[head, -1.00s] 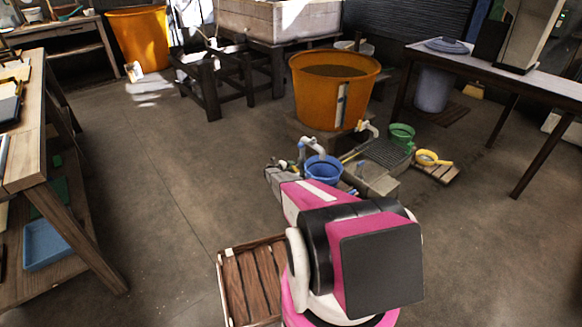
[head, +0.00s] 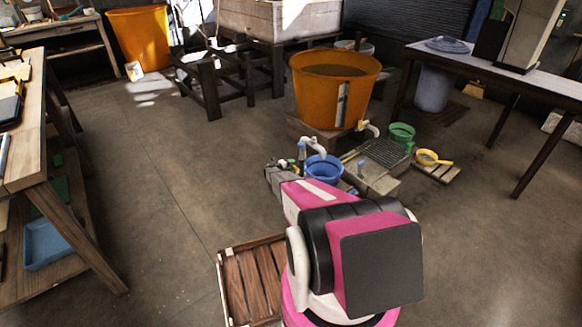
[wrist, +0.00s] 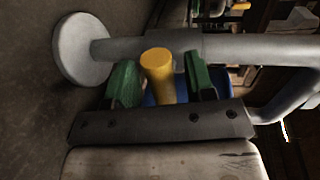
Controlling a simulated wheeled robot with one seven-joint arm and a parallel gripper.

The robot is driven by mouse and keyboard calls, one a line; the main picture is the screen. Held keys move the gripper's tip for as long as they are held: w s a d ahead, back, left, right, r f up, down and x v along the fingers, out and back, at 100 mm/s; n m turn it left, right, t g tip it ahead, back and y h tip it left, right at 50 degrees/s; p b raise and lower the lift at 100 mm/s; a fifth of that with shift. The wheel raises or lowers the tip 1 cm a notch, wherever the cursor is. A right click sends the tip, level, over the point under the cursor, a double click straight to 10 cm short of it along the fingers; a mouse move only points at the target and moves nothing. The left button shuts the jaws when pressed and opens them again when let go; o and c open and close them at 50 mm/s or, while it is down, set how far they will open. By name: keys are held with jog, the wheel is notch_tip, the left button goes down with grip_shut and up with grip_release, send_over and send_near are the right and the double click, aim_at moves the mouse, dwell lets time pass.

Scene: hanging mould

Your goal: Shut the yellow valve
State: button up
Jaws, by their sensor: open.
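The yellow valve handle (wrist: 158,76) shows in the wrist view as a short upright yellow cylinder with a rounded top, in front of a grey pipe (wrist: 240,48). My gripper (wrist: 163,82) is open, with one green-padded finger on each side of the handle. A narrow gap shows on both sides, so the fingers do not look closed on it. The handle's lower end is hidden behind the dark gripper bar. In the head view my pink and white arm covers most of the work spot, and I cannot make out the yellow handle there.
A blue bucket (head: 323,168) stands beside my gripper's end, under a pale spout (head: 314,144). Behind are a large orange tub (head: 335,95), a green bucket (head: 401,133) and a yellow sieve (head: 428,157). A wooden crate (head: 252,280) is near my base. Open floor lies left.

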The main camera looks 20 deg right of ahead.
jog(key=shift+a, duration=0.1)
jog(key=v, duration=1)
jog(key=shift+a, duration=0.3)
jog(key=shift+r, duration=0.1)
jog(key=shift+s, duration=0.15)
jog(key=s+a+r+m+g+y, duration=0.3)
jog(key=s+r+m, duration=0.8)
jog(key=s, duration=0.2)
jog(key=s+a+r+m+g+y, duration=0.2)
jog(key=s+r+m+y, duration=0.1)
jog(key=s+r+m, duration=0.85)
jog(key=s+a+r+m+y, duration=0.3)
jog(key=s+r+m, duration=0.3)
jog(key=s, duration=0.3)
jog(key=s+a+r+m+y, duration=0.3)
jog(key=s+a+r+m, duration=0.2)
jog(key=s, duration=0.4)
jog(key=s+a+r+m+y, duration=0.2)
jog(key=s+a+r+m, duration=0.2)
jog(key=s, duration=0.5)
notch_tip(320, 180, up, 3)
jog(key=m, duration=0.2)
jog(key=shift+a+m+y, duration=0.35)
jog(key=shift+a+y, duration=0.05)
